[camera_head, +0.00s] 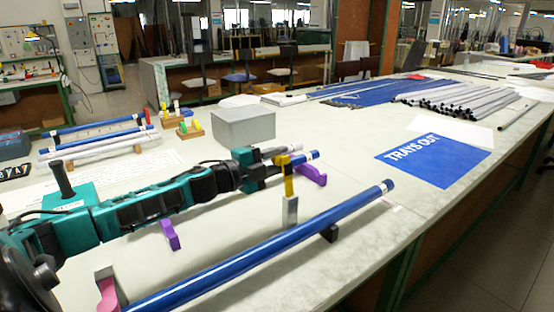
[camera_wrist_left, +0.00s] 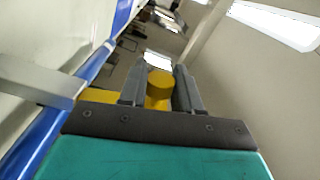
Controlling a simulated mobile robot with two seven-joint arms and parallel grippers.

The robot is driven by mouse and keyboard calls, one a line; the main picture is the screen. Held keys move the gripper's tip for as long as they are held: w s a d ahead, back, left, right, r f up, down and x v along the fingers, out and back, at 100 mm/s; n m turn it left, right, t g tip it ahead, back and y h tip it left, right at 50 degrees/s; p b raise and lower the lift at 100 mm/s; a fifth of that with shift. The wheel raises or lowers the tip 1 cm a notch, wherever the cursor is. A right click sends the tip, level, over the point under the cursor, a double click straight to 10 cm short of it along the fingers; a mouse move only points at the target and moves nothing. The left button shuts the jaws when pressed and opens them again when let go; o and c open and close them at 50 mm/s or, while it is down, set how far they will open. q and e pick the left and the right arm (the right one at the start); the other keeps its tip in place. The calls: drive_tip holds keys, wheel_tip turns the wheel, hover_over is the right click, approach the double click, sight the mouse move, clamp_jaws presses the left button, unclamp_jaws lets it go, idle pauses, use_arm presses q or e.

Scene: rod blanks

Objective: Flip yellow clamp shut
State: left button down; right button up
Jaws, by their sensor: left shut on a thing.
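The yellow clamp (camera_head: 289,186) stands upright on a grey block (camera_head: 290,211) behind the long blue rod (camera_head: 270,244). A yellow arm sticks out at its top. My left gripper (camera_head: 277,161) reaches in from the left at the clamp's top. In the left wrist view, a yellow round knob of the clamp (camera_wrist_left: 159,85) sits between the two grey fingers (camera_wrist_left: 160,92), which are shut on it. More yellow shows left of the fingers. My right gripper is in neither view.
Purple supports (camera_head: 170,236) stand near my left arm. A pink clamp piece (camera_head: 108,295) is at the front left. A grey box (camera_head: 243,126) stands behind the gripper. A blue "TRAYS OUT" mat (camera_head: 440,168) lies clear at right; grey rods (camera_head: 465,97) lie beyond it.

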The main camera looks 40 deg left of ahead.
sight(290, 170)
use_arm(q)
drive_tip(key=shift+s+d+r+m+p, duration=0.1)
drive_tip(key=shift+d+r+m+p, duration=0.2)
drive_tip(key=shift+d+m+p, duration=0.15)
drive_tip(key=shift+s+d+r+m, duration=0.15)
drive_tip(key=shift+d+m, duration=0.1)
drive_tip(key=shift+m, duration=0.2)
drive_tip(key=shift+s+d+r+m+p, duration=0.1)
drive_tip(key=shift+d+r+m+p, duration=0.1)
drive_tip(key=shift+d+m+p, duration=0.45)
drive_tip(key=shift+d+m, duration=0.15)
drive_tip(key=shift+m, duration=0.3)
drive_tip(key=shift+s+d+r+m+p, duration=0.15)
drive_tip(key=shift+s+d+m+p, duration=0.15)
drive_tip(key=shift+d+m, duration=0.45)
drive_tip(key=shift+s+d+m, duration=0.1)
drive_tip(key=shift+d+m, duration=0.25)
drive_tip(key=shift+m, duration=0.3)
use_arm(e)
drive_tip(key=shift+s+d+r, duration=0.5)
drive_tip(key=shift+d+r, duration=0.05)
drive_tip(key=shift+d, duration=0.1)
